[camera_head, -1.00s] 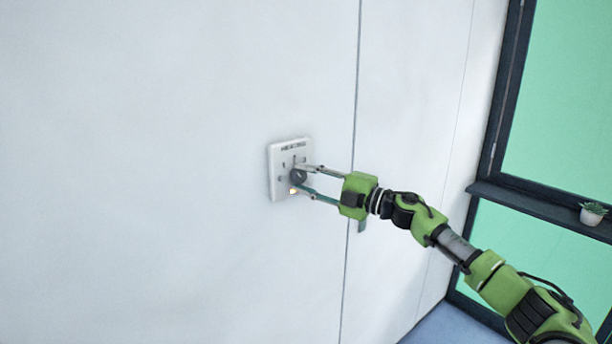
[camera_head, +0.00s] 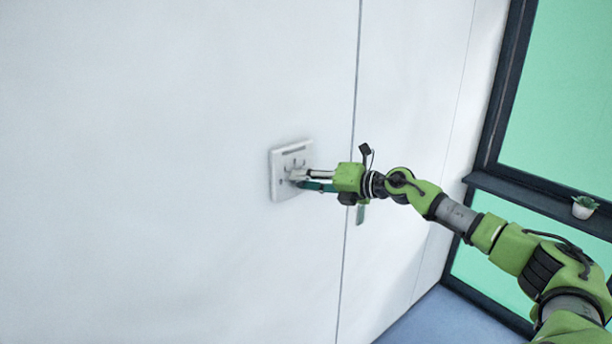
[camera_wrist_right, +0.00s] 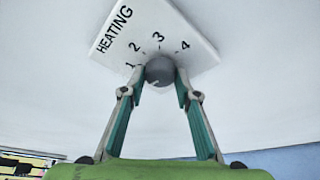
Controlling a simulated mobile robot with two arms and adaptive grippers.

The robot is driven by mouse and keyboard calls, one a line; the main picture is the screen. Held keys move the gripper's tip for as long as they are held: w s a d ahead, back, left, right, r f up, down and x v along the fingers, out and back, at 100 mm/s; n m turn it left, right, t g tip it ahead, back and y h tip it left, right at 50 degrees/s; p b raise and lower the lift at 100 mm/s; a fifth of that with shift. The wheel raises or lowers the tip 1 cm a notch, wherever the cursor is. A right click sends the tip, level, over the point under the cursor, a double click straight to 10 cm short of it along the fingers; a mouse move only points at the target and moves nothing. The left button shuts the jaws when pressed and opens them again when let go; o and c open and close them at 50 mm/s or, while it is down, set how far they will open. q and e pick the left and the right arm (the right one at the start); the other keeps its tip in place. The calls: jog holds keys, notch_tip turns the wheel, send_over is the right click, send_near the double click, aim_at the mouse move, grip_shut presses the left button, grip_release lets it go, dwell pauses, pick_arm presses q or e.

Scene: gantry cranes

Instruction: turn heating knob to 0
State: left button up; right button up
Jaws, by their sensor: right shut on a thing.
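The white heating panel (camera_head: 277,180) is fixed to the wall in the head view. In the right wrist view the panel (camera_wrist_right: 184,35) shows the word HEATING and the numbers 1, 2, 3 and 4. The dark round knob (camera_wrist_right: 159,70) sits near its lower edge. A light mark shows on the knob's face, but I cannot tell which number it points to. My right gripper (camera_head: 303,180) is at the panel. In the right wrist view its fingers (camera_wrist_right: 156,84) are on both sides of the knob, shut on it. A 0 is not visible. My left gripper is not in view.
The wall (camera_head: 150,170) around the panel is bare, with a vertical seam just right of it. A dark-framed window (camera_head: 540,190) is at the right, with a small potted plant (camera_head: 584,207) on its sill. Blue floor (camera_head: 450,320) shows at the bottom.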

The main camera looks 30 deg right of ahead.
jog(key=shift+n+h, duration=0.3)
jog(key=shift+n, duration=0.1)
dwell(0.4)
jog(key=o, duration=1.1)
jog(key=shift+v, duration=3.6)
jog(key=shift+s, duration=0.1)
